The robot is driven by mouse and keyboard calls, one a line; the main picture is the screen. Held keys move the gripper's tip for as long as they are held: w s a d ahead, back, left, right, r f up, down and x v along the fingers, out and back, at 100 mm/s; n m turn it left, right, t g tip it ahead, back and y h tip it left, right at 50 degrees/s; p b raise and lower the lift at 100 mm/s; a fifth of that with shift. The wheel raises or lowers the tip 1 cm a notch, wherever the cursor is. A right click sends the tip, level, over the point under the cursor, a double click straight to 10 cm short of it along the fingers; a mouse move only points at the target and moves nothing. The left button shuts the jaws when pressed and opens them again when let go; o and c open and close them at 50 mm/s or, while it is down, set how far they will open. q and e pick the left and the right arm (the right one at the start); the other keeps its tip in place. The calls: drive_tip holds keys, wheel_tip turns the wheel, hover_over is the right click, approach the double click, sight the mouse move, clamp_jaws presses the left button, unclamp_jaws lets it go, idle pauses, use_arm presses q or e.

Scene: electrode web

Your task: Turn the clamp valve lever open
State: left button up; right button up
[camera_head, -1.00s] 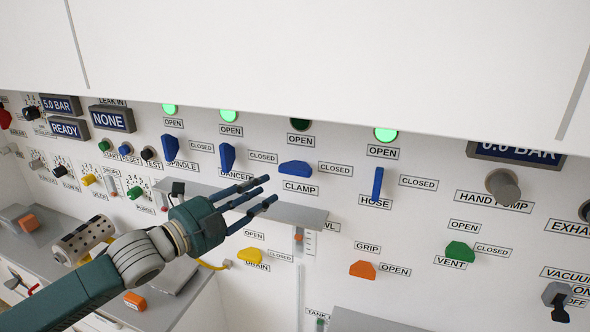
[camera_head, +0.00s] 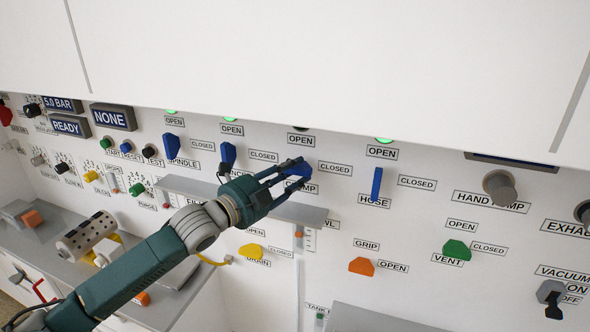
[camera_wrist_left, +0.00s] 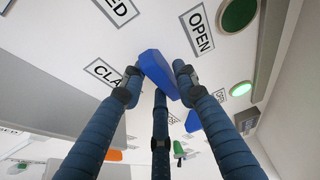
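The clamp valve lever (camera_head: 297,171) is a blue handle on the white wall panel, between the OPEN label above it and the partly covered CLAMP label below. My left gripper (camera_head: 292,173) is at the lever and hides part of it. In the left wrist view, the lever (camera_wrist_left: 158,72) lies between two spread fingers of my left gripper (camera_wrist_left: 156,78), with a third finger below it. The fingers look open; I cannot tell whether any of them touches the lever. My right gripper is not in view.
A blue dancer lever (camera_head: 227,158) is to the left and a blue hose lever (camera_head: 376,184) to the right. A grey shelf (camera_head: 300,213) juts out below the clamp lever. A white cabinet face (camera_head: 330,70) overhangs the panel above.

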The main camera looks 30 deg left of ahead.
use_arm(q)
drive_tip(key=shift+w+d, duration=0.1)
drive_tip(key=shift+w, duration=0.15)
drive_tip(key=c, duration=0.7)
clamp_jaws()
